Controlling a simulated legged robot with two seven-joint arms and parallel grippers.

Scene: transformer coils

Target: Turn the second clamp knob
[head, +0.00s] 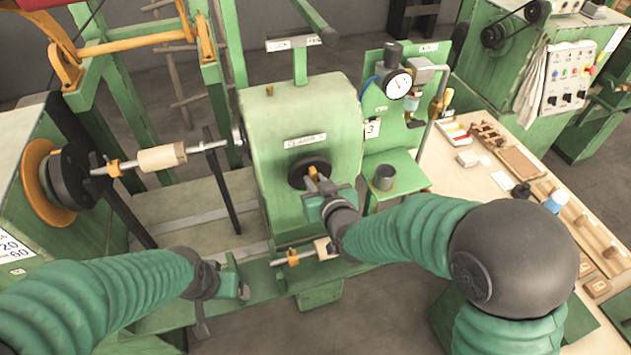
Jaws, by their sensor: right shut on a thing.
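A green machine box (300,110) with a lettered label stands in the middle of the head view. On its front is a round black clamp knob (299,171) with a small tan part at its centre. My right gripper (316,185) reaches it from the lower right and is shut on the knob's tan centre part. The fingertips partly hide the knob.
A shaft with a pale wooden roll (162,157) runs left of the box to a dark hub. A second roll (324,248) sits on the lower rail, close below my right wrist. A gauge panel (397,85) stands right of the box. A bench (450,190) with small parts is at right.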

